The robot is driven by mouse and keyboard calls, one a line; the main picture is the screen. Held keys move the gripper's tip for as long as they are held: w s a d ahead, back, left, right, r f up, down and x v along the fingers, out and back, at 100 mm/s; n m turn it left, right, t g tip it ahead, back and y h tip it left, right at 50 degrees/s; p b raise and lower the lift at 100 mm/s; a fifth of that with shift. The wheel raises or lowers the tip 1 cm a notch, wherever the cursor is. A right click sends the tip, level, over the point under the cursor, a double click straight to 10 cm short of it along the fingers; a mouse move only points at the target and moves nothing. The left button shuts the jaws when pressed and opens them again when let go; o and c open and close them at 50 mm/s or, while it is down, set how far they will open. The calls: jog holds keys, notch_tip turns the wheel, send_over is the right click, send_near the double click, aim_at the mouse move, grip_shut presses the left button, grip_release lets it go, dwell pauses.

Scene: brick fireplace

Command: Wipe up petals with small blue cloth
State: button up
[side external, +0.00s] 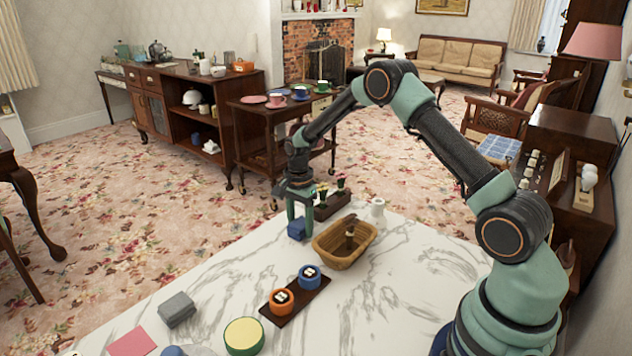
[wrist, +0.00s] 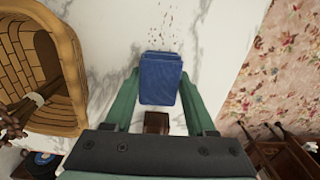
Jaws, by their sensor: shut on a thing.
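The small blue cloth (side external: 297,229) is a folded, thick dark-blue pad at the far edge of the marble table in the side view. My gripper (side external: 299,208) points down and is shut on it. In the wrist view the cloth (wrist: 160,82) sits between the two green fingers of my gripper (wrist: 160,74). Small reddish petals (wrist: 172,25) lie scattered on the marble just beyond the cloth's upper edge in the wrist view. I cannot make the petals out in the side view. Whether the cloth touches the table is unclear.
A wicker basket (side external: 345,246) with something brown inside stands close beside the cloth. A dark wooden holder with small plants (side external: 332,205) is behind. An orange pot (side external: 281,301) and a blue pot (side external: 309,277) share a dark tray. A grey block (side external: 177,310) lies front left.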

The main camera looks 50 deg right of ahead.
aim_at(300, 223)
jog(key=shift+r, duration=4)
jog(key=shift+f, duration=0.1)
